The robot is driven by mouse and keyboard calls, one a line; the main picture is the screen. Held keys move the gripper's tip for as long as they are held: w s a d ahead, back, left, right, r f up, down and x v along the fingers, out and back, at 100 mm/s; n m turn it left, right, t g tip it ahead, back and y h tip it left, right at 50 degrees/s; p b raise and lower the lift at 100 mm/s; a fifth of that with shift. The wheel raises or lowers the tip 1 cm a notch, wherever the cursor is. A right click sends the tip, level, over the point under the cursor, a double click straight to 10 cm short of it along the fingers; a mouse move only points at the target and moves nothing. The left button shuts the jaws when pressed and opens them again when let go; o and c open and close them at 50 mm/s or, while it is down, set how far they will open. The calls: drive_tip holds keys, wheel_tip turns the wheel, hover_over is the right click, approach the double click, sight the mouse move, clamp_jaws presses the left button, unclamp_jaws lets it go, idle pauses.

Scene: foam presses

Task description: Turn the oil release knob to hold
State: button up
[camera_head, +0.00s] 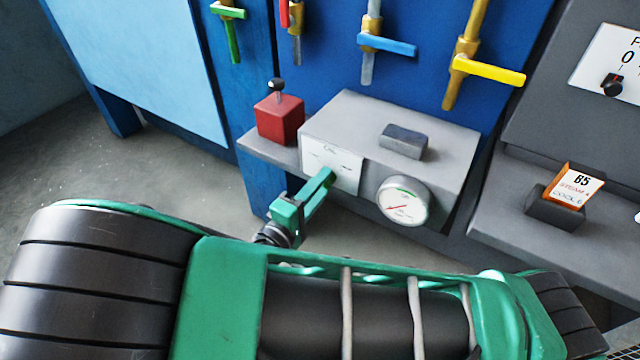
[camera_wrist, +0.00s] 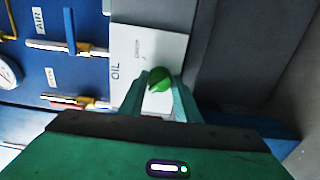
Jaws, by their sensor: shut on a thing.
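The oil release knob (camera_wrist: 159,79) is a small green knob on a white plate (camera_wrist: 148,42) marked OIL in the wrist view. My gripper (camera_wrist: 160,92) is shut on the knob, with a teal finger on each side of it. In the head view my gripper (camera_head: 331,176) reaches the white plate (camera_head: 331,160) on the front of the grey box (camera_head: 430,165). The knob is hidden there behind the fingers. The small print on the plate is too blurred to read, so I cannot tell which mark the knob points at.
A round gauge (camera_head: 403,201) sits right of the plate. A red block with a black-topped lever (camera_head: 280,118) stands to its left. Green (camera_head: 233,35), blue (camera_head: 388,44) and yellow (camera_head: 488,69) valve handles hang above. A card holder (camera_head: 556,207) stands at the right.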

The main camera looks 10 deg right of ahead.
drive_tip(key=shift+a+f, duration=0.15)
drive_tip(key=o, duration=1)
drive_tip(key=v, duration=1)
drive_tip(key=shift+s+a, duration=0.2)
drive_tip(key=shift+s, duration=0.05)
